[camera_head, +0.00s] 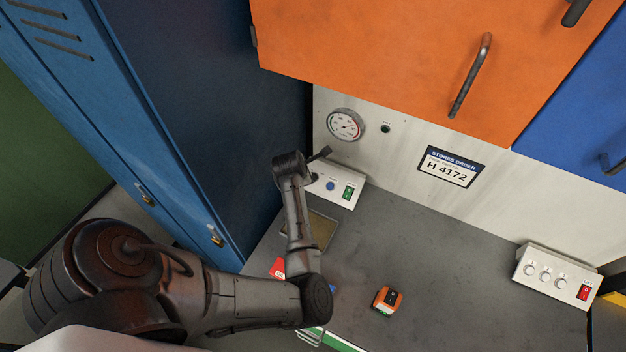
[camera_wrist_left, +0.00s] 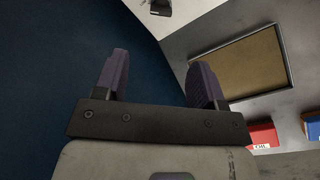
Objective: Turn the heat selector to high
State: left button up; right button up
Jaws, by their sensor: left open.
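A second white box (camera_head: 556,275) with three round knobs and a red switch stands at the right. I cannot read any heat marking on either box. My left gripper (camera_head: 322,153) is close to the left box, above its left end, and partly hides it. The left wrist view shows its two fingers (camera_wrist_left: 158,78) apart with nothing between them. A small part of a pale fitting (camera_wrist_left: 160,7) shows beyond them. My right gripper is not seen.
Blue lockers (camera_head: 190,120) rise close on the left, and an orange cabinet (camera_head: 380,60) hangs above. A round gauge (camera_head: 345,125) is on the wall. A brown-bottomed tray (camera_wrist_left: 240,72), a red box (camera_wrist_left: 262,136) and an orange-black item (camera_head: 387,301) lie on the bench.

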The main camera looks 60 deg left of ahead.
aim_at(313, 176)
pick_arm(q)
jog(key=b+x, duration=0.1)
jog(key=x, duration=1.3)
jog(key=shift+w+d, duration=0.1)
jog(key=shift+c, duration=0.3)
jog(key=c, duration=0.9)
jog(key=shift+o, duration=0.2)
